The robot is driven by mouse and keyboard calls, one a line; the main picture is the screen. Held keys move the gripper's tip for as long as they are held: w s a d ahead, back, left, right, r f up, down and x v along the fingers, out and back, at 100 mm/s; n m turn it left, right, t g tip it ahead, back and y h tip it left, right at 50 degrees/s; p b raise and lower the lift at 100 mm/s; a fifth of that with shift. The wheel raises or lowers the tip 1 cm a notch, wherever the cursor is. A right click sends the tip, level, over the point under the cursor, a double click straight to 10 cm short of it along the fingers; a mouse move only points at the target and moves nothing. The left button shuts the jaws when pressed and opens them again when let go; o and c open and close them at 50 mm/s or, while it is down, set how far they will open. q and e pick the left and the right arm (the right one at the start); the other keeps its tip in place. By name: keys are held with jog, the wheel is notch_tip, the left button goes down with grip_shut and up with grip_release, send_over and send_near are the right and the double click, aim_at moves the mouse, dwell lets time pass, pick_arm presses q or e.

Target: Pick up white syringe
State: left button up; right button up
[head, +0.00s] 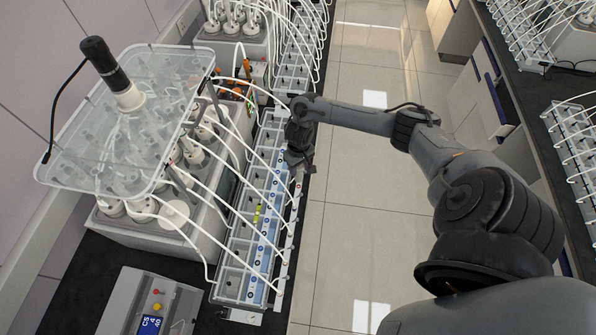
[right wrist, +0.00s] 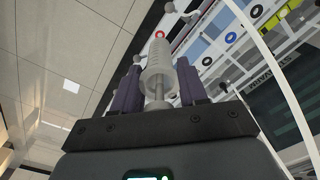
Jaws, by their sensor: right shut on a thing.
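My right gripper (head: 298,163) is over the right edge of the long rack of cells (head: 233,284) in the head view. In the right wrist view the white syringe (right wrist: 158,68) stands between the two dark purple fingers, its plunger end toward the palm and its other end pointing away. The gripper is shut on it. In the head view the syringe cannot be made out, as the gripper and the rack parts cover that spot. My left gripper is not in view.
White tubes (head: 217,184) arch from the reactor unit (head: 150,233) to the rack, close to my right gripper. A clear lid with a dark motor (head: 107,62) tops the reactor. A control box (head: 150,305) sits at lower left. The floor aisle (head: 365,230) is clear.

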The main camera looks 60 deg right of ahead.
jog(key=s+d+r, duration=0.1)
jog(key=s+r, duration=0.5)
jog(key=s, duration=0.5)
jog(key=shift+s+r, duration=0.15)
jog(key=shift+s, duration=0.05)
jog(key=shift+r, duration=0.1)
jog(key=shift+r+p, duration=0.1)
jog(key=shift+p, duration=0.3)
jog(key=shift+r+p, duration=1.35)
jog(key=shift+p, duration=0.4)
